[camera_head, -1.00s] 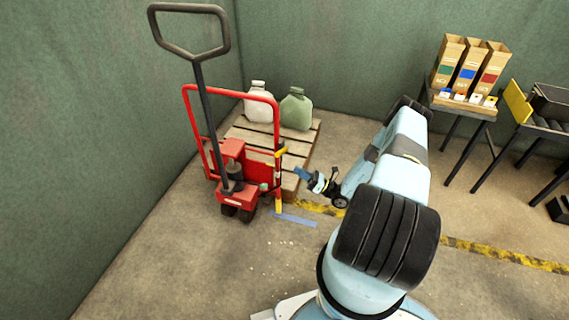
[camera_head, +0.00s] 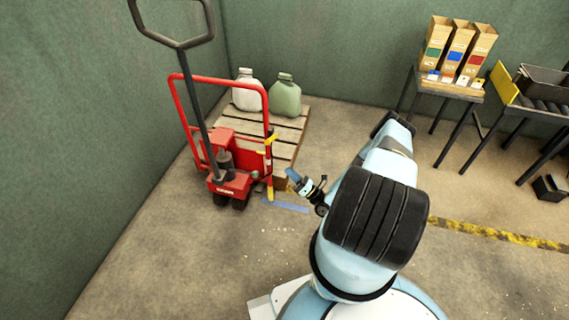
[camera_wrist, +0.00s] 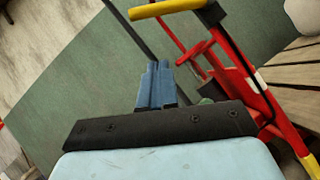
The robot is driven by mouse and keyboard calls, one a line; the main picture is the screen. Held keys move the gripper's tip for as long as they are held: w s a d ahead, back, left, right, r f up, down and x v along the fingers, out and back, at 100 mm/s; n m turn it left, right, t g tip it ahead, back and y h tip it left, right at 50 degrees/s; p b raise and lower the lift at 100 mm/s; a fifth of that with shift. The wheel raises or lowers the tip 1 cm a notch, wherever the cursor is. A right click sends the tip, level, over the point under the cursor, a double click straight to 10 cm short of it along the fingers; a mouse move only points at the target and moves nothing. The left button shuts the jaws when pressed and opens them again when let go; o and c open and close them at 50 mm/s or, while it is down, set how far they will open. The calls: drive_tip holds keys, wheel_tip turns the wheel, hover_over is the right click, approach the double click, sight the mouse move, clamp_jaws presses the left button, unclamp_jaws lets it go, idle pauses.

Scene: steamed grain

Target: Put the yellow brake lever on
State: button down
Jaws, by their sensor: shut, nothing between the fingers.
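The yellow brake lever (camera_head: 270,141) stands out from the right side of the red pallet truck (camera_head: 229,182), beside its red frame. In the wrist view the yellow lever (camera_wrist: 168,9) lies across the top, beyond and above my fingers. My gripper (camera_head: 291,175) is to the right of the lever and lower in the picture, apart from it. In the wrist view my gripper's blue fingers (camera_wrist: 156,84) are together with nothing between them. A second yellow part (camera_head: 270,189) hangs low on the truck's right side. The lever's pivot is too small to tell.
A wooden pallet (camera_head: 290,140) with a white jug (camera_head: 246,92) and a green jug (camera_head: 285,97) stands behind the truck. A black tow handle (camera_head: 180,43) rises from the truck. Blue tape (camera_head: 287,206) marks the floor. Tables with paper bags (camera_head: 459,50) stand at the right.

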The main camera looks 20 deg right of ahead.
sight(271, 139)
drive_tip(key=d+r+x, duration=0.2)
drive_tip(key=x, duration=1)
drive_tip(key=shift+r, duration=0.15)
